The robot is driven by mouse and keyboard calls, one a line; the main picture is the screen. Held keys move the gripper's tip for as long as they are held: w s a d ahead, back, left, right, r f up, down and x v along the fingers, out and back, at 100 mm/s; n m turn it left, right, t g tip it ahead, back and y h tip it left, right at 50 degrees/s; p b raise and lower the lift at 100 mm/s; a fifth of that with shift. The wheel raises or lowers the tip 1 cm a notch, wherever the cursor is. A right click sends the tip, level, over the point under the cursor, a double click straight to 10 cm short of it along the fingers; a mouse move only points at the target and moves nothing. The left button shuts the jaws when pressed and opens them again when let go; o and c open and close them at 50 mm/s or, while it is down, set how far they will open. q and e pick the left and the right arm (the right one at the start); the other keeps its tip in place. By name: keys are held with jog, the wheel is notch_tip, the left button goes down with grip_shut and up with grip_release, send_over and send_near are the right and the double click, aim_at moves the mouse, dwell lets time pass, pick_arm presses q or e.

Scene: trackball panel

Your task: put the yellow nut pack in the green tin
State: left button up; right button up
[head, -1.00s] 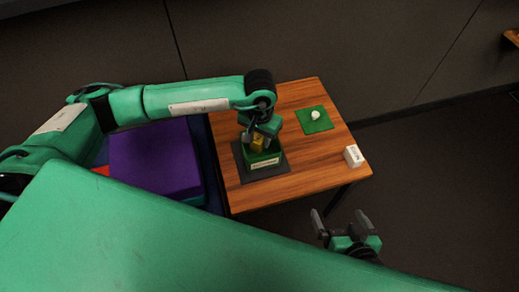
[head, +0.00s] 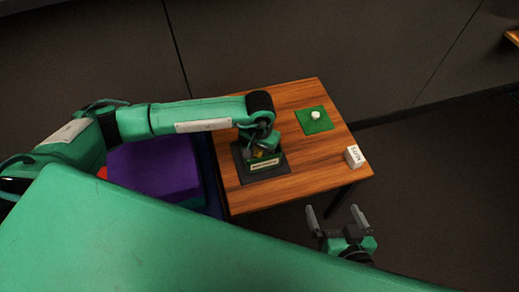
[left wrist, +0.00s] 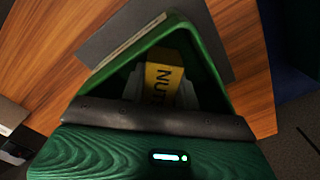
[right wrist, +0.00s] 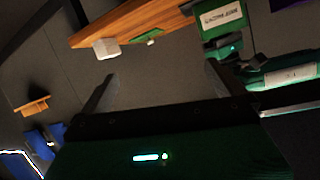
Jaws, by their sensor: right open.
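The yellow nut pack (left wrist: 163,80), marked NUTS, is inside the rim of the green tin in the left wrist view. Only a small yellow part of the pack (head: 259,154) shows in the head view. The green tin (head: 268,163) stands open on a dark grey mat with a pale label on its front. My left gripper (left wrist: 161,92) reaches down into the tin, its pale fingers close against both sides of the pack. The pack's lower end is hidden. My right gripper (head: 336,222) is open and empty, off the table's front right.
The wooden table (head: 230,185) also holds a green mat (head: 307,127) with a small round white thing (head: 316,115), and a white box (head: 354,157) at the right edge. A purple block (head: 150,165) stands left of the table. The table's middle right is clear.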

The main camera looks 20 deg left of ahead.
pick_arm(q)
jog(key=o, duration=0.4)
jog(key=shift+o, duration=0.2)
jog(key=shift+r, duration=0.1)
